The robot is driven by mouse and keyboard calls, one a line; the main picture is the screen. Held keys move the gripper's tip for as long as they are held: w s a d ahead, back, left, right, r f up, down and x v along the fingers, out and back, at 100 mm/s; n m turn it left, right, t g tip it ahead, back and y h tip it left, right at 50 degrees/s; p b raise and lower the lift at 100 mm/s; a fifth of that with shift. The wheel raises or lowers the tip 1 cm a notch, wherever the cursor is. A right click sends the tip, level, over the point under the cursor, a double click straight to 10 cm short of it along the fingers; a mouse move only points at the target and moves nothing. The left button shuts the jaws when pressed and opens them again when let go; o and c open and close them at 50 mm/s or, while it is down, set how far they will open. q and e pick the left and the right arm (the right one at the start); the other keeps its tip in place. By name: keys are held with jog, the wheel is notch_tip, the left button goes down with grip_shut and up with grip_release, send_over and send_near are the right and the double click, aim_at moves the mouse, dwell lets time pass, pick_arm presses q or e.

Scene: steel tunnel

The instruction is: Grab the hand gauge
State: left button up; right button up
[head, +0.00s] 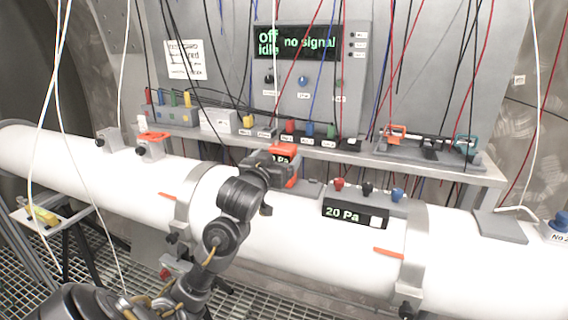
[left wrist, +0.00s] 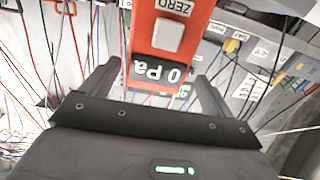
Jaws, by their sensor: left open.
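The hand gauge (head: 291,169) is an orange-red box with a dark display, partly hidden behind my left gripper (head: 268,162) in the head view. In the left wrist view the gauge (left wrist: 172,28) shows large, with a grey ZERO button and a display reading 0 Pa. My open left gripper (left wrist: 157,78) has one finger on each side of the gauge's display end, with a visible gap on both sides. I cannot tell how far the gauge reaches in between the fingers. My right gripper is not in view.
A thick white pipe (head: 290,228) with grey clamps crosses in front. A 20 Pa display box (head: 355,213) sits on it to the right. Behind is a grey shelf (head: 350,153) with several coloured connectors, below a panel reading no signal (head: 308,44). Loose cables hang all around.

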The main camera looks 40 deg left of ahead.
aim_at(285, 147)
pick_arm(q)
jog(key=shift+a+r, duration=0.1)
jog(key=shift+a, duration=0.05)
jog(key=shift+w+r, duration=0.15)
jog(key=shift+w, duration=0.15)
jog(key=x, duration=0.1)
jog(key=p+x, duration=0.2)
jog(key=shift+w+r, duration=0.3)
jog(key=shift+w, duration=0.2)
jog(key=shift+w+f, duration=0.1)
jog(key=shift+w, duration=0.3)
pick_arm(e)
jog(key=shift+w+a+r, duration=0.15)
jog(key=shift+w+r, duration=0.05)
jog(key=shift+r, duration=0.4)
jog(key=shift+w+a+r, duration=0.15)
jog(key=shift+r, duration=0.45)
pick_arm(q)
jog(key=c, duration=1.2)
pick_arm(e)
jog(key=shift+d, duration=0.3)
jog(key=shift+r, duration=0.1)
